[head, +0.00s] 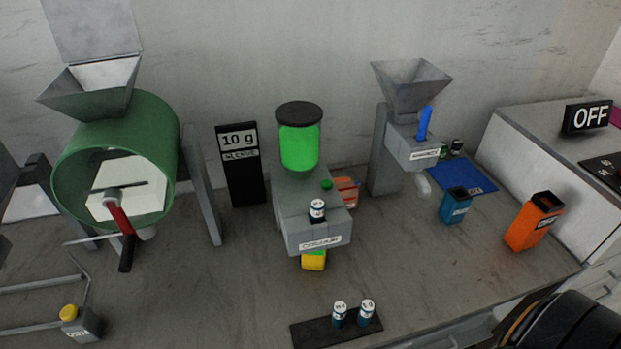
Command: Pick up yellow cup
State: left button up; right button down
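The yellow cup (313,262) stands on the grey table under the front of a grey dispenser (310,215). Some green shows at its top, just below the dispenser's label, and the dispenser hides part of its upper end. I see neither gripper in the head view. A dark rounded part at the bottom right corner looks like a link of my own arm, with no fingers showing. Nothing is touching the cup from the front.
A black holder (306,335) with two small bottles stands at the table's front. A blue container (455,206) and an orange container (534,222) stand right. A green drum (166,135) is left. The table between cup and holder is clear.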

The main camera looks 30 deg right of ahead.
aim_at(316, 261)
jog(key=z, duration=0.9)
